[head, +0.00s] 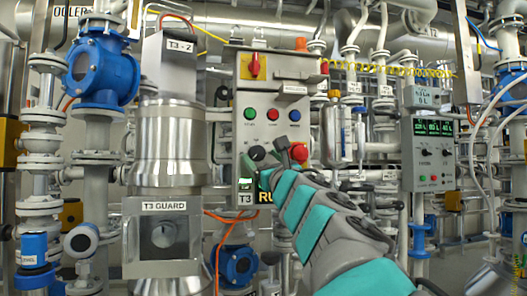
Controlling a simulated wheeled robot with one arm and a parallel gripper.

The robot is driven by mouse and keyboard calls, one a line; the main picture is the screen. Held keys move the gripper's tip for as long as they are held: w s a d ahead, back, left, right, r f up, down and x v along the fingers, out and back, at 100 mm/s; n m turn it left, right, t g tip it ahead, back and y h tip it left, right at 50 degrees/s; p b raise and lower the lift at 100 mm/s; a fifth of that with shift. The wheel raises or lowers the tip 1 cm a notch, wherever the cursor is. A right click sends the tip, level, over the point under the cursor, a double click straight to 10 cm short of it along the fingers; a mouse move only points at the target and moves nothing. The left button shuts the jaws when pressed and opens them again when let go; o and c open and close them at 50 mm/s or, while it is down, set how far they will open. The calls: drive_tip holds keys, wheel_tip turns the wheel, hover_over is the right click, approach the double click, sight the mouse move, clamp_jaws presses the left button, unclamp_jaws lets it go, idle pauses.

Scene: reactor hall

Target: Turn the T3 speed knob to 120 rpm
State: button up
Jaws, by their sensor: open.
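The T3 control panel (241,128) is a grey box left of centre in the head view, with a T3 label (245,199) at its lower left. A round black knob (257,153) sits low on its face, below the green button; its pointer and scale are too small to read. My gripper (286,150) is open and dark, in front of the panel just right of the knob. Contact with the knob cannot be told. My arm covers the panel's lower right and part of a sign (265,191) that shows "RU".
Green (250,113), red (273,114) and blue (295,115) buttons sit above the knob. A red button (299,152) is right beside my gripper. A red-on-yellow switch (254,66) is on top. The steel T3 guard column (163,150) stands left; another panel (427,150) stands right.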

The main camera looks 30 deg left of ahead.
drive_tip(key=shift+w+a+r, duration=0.15)
drive_tip(key=shift+a+r, duration=0.1)
drive_tip(key=shift+a, duration=0.05)
drive_tip(key=shift+c, duration=0.3)
drive_tip(key=shift+f, duration=0.1)
clamp_jaws()
